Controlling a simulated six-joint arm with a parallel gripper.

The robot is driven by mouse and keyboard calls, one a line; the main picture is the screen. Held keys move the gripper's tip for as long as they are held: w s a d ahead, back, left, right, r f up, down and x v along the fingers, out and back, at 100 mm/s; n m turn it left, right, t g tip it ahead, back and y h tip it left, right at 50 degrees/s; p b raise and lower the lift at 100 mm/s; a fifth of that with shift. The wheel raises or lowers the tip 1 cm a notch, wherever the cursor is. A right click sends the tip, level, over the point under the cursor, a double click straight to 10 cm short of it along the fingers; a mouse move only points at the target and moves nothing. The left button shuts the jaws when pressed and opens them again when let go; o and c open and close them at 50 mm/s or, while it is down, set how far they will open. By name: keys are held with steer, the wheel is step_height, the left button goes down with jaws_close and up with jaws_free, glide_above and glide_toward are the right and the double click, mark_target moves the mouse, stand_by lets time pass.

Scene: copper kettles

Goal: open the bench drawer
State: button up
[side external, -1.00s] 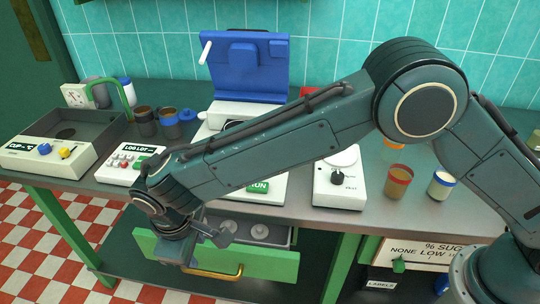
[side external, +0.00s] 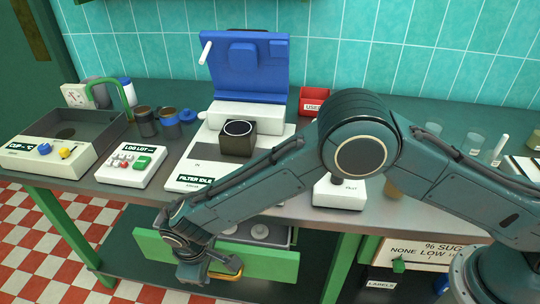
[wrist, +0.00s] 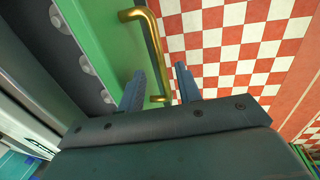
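The bench drawer (side external: 272,262) has a green front and stands pulled out from under the bench. Its grey inside and pale round things (side external: 260,231) show behind the front. A brass bar handle (side external: 229,271) is on the front; it also shows in the wrist view (wrist: 152,45). My gripper (wrist: 160,80) is open, with two blue-grey fingers apart. In the wrist view the near end of the handle appears in the gap between the fingers; I cannot tell whether they touch it. In the side view my gripper (side external: 208,268) is low at the drawer front, partly over the handle.
The bench top carries a blue-lidded machine (side external: 250,65), a grey tray unit (side external: 90,128) and a white button box (side external: 131,165). Glasses (side external: 473,143) stand at the right. A lower shelf is below the drawer. The checkered floor (wrist: 235,45) in front is clear.

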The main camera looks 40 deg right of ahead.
steer(key=shift+w+d+f, duration=0.1)
steer(key=shift+f, duration=0.6)
steer(key=shift+w+d+f, duration=0.1)
steer(key=shift+f, duration=0.6)
steer(key=shift+c, duration=0.4)
jaws_close()
